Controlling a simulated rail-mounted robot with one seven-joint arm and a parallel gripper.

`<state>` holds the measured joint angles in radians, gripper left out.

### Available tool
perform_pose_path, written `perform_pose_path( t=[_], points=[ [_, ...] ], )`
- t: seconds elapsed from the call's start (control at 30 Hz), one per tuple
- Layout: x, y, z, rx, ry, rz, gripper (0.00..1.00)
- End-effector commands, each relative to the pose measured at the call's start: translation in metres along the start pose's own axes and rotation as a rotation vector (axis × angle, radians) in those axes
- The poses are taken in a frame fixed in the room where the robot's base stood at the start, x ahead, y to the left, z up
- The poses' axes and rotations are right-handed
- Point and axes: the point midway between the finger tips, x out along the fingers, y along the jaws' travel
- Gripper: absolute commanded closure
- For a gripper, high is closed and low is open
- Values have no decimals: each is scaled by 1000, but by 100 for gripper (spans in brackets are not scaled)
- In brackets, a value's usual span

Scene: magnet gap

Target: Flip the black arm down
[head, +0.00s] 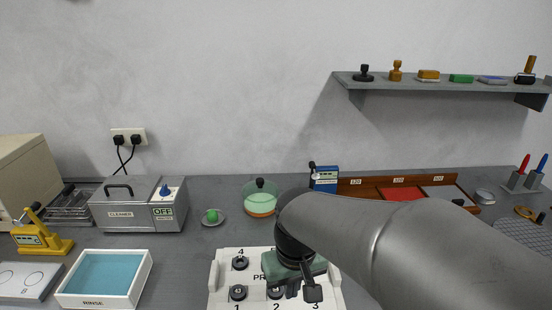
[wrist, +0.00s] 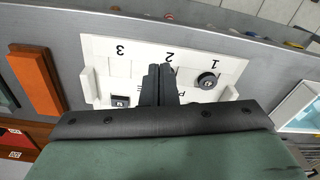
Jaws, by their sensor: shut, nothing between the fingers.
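I cannot tell for certain which part is the black arm. A blue device (head: 326,179) at the back centre has a dark upright piece (head: 311,170) on its left side. A yellow device (head: 41,237) at the far left has a tilted lever (head: 31,217) with dark parts. My gripper (wrist: 160,84) is shut and empty, its black fingers together over the white numbered panel (wrist: 105,46). In the head view my arm and the green gripper body cover part of that panel (head: 226,264). The blue device does not clearly show in the wrist view.
Black round pieces (head: 238,292) sit on the panel. A grey CLEANER box (head: 127,213), a blue-lined white tray (head: 147,267) and a green-lidded pot (head: 260,198) stand left of my arm. A wooden tray (head: 363,188) is at the back right, below a shelf (head: 430,85).

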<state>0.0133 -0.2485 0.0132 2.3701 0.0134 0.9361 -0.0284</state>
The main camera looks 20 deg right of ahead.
Motion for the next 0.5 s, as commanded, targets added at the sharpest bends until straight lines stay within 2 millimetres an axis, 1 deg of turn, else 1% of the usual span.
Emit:
perform_pose_path(
  t=[0.03, 0.07, 0.1, 0.17, 0.2, 0.27, 0.3, 0.37, 0.4, 0.47, 0.5],
  points=[
    [-17, 7, -33, 7, 22, 3, 100],
    [-25, 11, -52, 10, 36, 5, 100],
    [-35, 18, -78, 14, 56, 7, 100],
    [-48, 29, -116, 19, 86, 10, 100],
    [-57, 38, -141, 23, 107, 12, 100],
    [-68, 52, -178, 28, 138, 16, 100],
    [-75, 62, -201, 33, 159, 18, 100],
    [-84, 80, -235, 40, 191, 22, 100],
    [-89, 92, -256, 44, 211, 25, 100],
    [-96, 112, -287, 53, 243, 29, 100],
    [-100, 125, -305, 58, 265, 33, 100]
  ],
)
